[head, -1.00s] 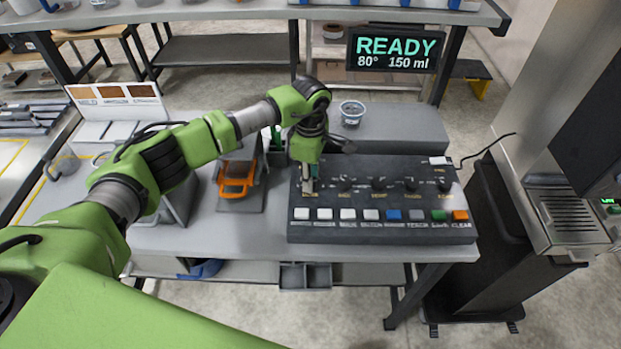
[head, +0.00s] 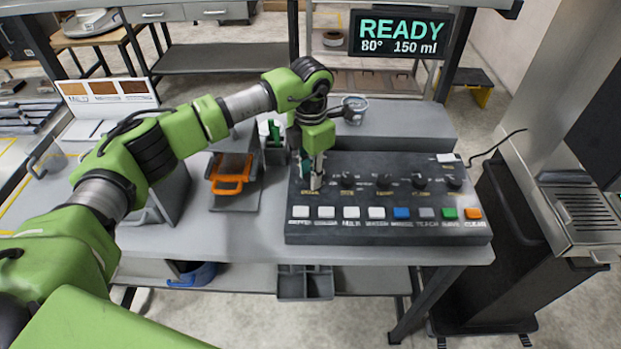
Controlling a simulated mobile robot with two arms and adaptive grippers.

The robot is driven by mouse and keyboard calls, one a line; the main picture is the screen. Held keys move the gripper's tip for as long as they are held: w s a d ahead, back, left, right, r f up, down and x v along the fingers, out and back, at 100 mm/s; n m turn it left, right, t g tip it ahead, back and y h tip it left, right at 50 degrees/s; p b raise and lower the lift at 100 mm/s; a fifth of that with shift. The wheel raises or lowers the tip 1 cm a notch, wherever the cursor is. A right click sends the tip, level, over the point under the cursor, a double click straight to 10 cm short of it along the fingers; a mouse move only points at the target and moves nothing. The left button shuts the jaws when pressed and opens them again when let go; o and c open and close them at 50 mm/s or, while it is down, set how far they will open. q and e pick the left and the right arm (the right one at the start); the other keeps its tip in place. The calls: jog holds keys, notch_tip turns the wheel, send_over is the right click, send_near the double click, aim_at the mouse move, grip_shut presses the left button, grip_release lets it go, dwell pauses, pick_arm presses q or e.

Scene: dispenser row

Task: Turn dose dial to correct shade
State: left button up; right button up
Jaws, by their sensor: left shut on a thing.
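The dark control panel (head: 390,233) lies on the grey table, with a row of black dials along its back and coloured buttons along its front. My left gripper (head: 315,183) points down at the leftmost dial position of the panel and is shut on that dial, which it mostly hides. The other dials, such as the second one (head: 347,180), stand free to its right. A shade card (head: 107,92) with three brown swatches stands at the left back. The display (head: 400,35) reads READY, 80°, 150 ml. My right gripper is not in view.
An orange-handled device (head: 229,186) stands left of the panel. A small clear cup (head: 355,106) sits on the raised grey block (head: 405,125) behind it. A metal machine with a drip grille (head: 584,212) stands at the right. The table between the orange handle and panel is clear.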

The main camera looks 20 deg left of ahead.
pick_arm(q)
jog(key=n+b, duration=0.1)
jog(key=n, duration=0.2)
jog(key=shift+n+b, duration=0.3)
jog(key=shift+b, duration=0.05)
jog(key=shift+n+b, duration=0.5)
jog(key=shift+n, duration=0.9)
jog(key=shift+w, duration=0.1)
jog(key=o, duration=1.1)
jog(key=shift+r, duration=0.15)
notch_tip(320, 180, up, 12)
jog(key=shift+f, duration=0.2)
